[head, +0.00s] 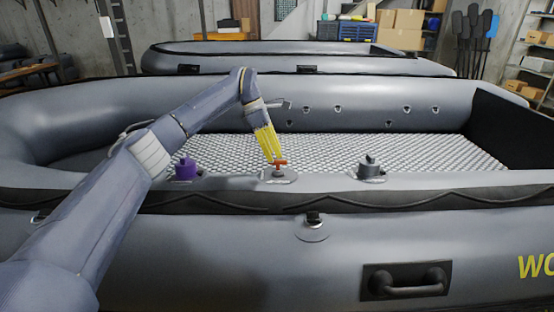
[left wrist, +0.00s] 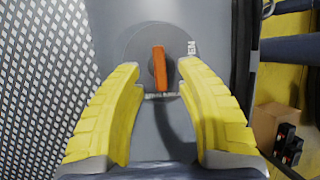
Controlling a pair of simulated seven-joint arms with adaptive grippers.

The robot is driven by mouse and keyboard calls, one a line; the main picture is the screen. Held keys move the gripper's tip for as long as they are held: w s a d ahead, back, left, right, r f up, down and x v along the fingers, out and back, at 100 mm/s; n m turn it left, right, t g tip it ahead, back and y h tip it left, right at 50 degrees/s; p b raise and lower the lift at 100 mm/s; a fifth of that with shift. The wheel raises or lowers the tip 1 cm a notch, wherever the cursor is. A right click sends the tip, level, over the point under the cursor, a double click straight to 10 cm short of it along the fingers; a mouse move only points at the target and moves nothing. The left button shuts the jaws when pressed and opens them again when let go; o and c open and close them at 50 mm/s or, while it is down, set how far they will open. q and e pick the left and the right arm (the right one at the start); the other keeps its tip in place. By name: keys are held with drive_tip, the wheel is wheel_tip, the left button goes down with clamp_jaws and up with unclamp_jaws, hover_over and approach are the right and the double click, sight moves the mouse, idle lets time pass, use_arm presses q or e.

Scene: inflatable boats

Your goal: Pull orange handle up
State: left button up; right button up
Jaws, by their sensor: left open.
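The orange handle (head: 280,162) is a small T-shaped grip on a round grey base (head: 290,178) on the near tube of the grey inflatable boat. In the left wrist view the orange handle (left wrist: 159,68) lies ahead of the fingertips, roughly midway between them. My left gripper (head: 270,150), with yellow fingers, comes down over the handle from above. Whether a finger touches the handle cannot be told. My right gripper is not in view.
A purple valve cap (head: 186,168) stands left of the handle and a grey valve (head: 370,166) stands right. A black carry handle (head: 405,281) is on the boat's near side. Another boat (head: 300,62) lies behind. The patterned floor (head: 420,150) is clear.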

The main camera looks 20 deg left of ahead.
sight(278, 165)
use_arm(q)
drive_tip(key=shift+x, duration=1.2)
clamp_jaws()
